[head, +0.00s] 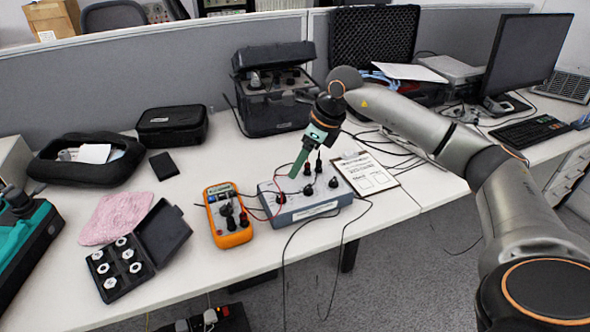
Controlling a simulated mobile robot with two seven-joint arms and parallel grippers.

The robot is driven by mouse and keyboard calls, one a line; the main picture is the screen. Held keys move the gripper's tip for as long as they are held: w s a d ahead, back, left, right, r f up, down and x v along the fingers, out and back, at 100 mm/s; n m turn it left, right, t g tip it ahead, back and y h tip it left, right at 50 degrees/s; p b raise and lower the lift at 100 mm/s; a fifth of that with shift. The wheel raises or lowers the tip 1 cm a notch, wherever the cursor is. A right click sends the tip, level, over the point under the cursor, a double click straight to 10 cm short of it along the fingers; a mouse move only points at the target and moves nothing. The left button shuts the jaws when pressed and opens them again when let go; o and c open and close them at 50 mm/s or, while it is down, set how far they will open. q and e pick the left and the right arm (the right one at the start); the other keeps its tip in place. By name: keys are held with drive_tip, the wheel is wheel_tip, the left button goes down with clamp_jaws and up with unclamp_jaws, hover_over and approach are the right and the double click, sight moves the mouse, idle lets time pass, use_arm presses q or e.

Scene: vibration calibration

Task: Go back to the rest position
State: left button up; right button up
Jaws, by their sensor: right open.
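My right arm comes in from the right and reaches over the desk. My right gripper (306,160) is open and empty, pointing down above the grey-blue box with black knobs (315,207). Its green finger shows just over the left part of that box; I cannot tell the exact gap between them. My left gripper is not in view. An orange multimeter (230,214) stands left of the box, with red and black leads between them. A black case with several silver pieces (116,268) lies open at the front left.
A clipboard (366,174) lies right of the box. A black instrument case (271,97) stands behind the gripper. A monitor (525,52) and keyboard (530,131) are at the right. Loose cables cross the desk and hang over its front edge. A grey partition (150,75) runs behind.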

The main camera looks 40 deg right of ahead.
drive_tip(key=shift+r, duration=0.1)
idle(0.5)
drive_tip(key=s+a+m+t+y+p, duration=0.3)
drive_tip(key=a+m+y, duration=0.4)
drive_tip(key=a, duration=0.7)
drive_tip(key=s+a+m+t+y+p, duration=0.3)
drive_tip(key=a+m+y, duration=0.35)
drive_tip(key=a, duration=0.75)
drive_tip(key=s+d+f+m+t+h+p, duration=0.1)
drive_tip(key=s+d+f+m+t+h, duration=0.15)
drive_tip(key=f+m+h, duration=0.45)
drive_tip(key=s+d+f+m+t+h+p, duration=0.1)
drive_tip(key=s+d+f+m+t+h, duration=0.2)
drive_tip(key=m, duration=0.9)
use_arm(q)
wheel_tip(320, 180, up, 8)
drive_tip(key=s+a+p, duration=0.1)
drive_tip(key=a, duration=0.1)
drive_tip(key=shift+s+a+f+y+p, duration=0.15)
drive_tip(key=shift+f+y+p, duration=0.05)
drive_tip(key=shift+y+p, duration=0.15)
use_arm(e)
drive_tip(key=s+d+f+m+g+h, duration=0.2)
drive_tip(key=s+f+m+g+h, duration=0.1)
drive_tip(key=s+f+m+g, duration=0.3)
drive_tip(key=s+f+m, duration=0.2)
drive_tip(key=s+f, duration=0.2)
drive_tip(key=s, duration=0.2)
drive_tip(key=shift+d+h, duration=0.15)
drive_tip(key=shift+h, duration=0.2)
